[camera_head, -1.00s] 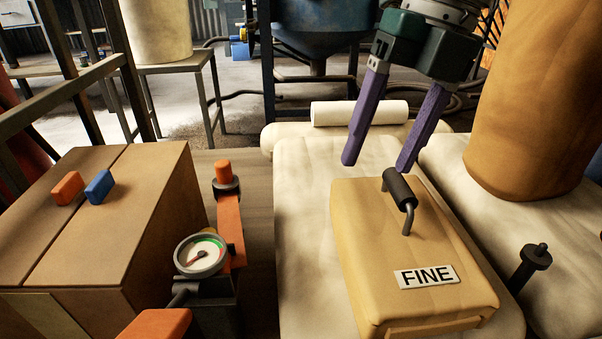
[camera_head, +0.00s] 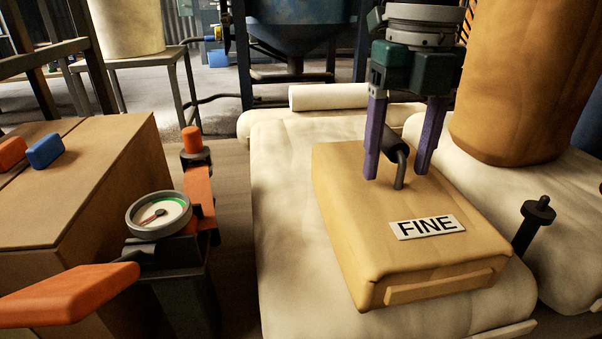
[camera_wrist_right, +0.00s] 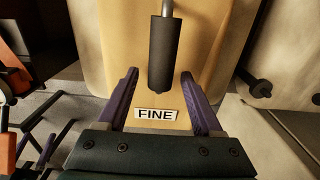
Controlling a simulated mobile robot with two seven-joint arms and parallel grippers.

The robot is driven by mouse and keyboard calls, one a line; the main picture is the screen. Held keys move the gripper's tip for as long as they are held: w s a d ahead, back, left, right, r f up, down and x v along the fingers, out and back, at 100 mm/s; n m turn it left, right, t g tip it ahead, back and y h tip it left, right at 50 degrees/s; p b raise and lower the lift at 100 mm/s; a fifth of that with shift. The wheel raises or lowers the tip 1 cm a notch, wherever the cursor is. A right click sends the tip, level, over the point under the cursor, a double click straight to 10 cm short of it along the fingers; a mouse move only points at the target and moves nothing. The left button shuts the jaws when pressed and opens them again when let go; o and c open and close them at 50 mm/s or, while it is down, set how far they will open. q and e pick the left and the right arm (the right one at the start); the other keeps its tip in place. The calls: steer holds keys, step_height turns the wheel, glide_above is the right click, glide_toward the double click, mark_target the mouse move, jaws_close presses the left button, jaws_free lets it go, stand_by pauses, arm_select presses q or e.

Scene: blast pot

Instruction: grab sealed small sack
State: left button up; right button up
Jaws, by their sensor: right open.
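The small sack (camera_head: 350,220) is tan, with a white FINE label (camera_head: 428,227) and a dark handle (camera_head: 397,147) on top. It lies on a larger cream sack (camera_head: 280,200). My right gripper (camera_head: 395,175) is open, with its purple fingers pointing down on both sides of the handle. The fingertips are at or just above the sack's top; I cannot tell if they touch it. In the right wrist view the handle (camera_wrist_right: 162,55) stands between the spread fingers (camera_wrist_right: 163,95), with the label below it. My left gripper is not in view.
A sealing device with a round gauge (camera_head: 158,214) and orange levers (camera_head: 70,295) stands left of the sacks. A cardboard box (camera_head: 90,190) is at the left. A large brown sack (camera_head: 520,80) stands at the back right, and a dark knob (camera_head: 537,212) is at the right.

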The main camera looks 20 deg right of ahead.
jaws_close()
stand_by(0.6)
stand_by(0.8)
steer(key=shift+w+r, duration=0.1)
steer(key=shift+r, duration=0.05)
steer(key=shift+a, duration=0.1)
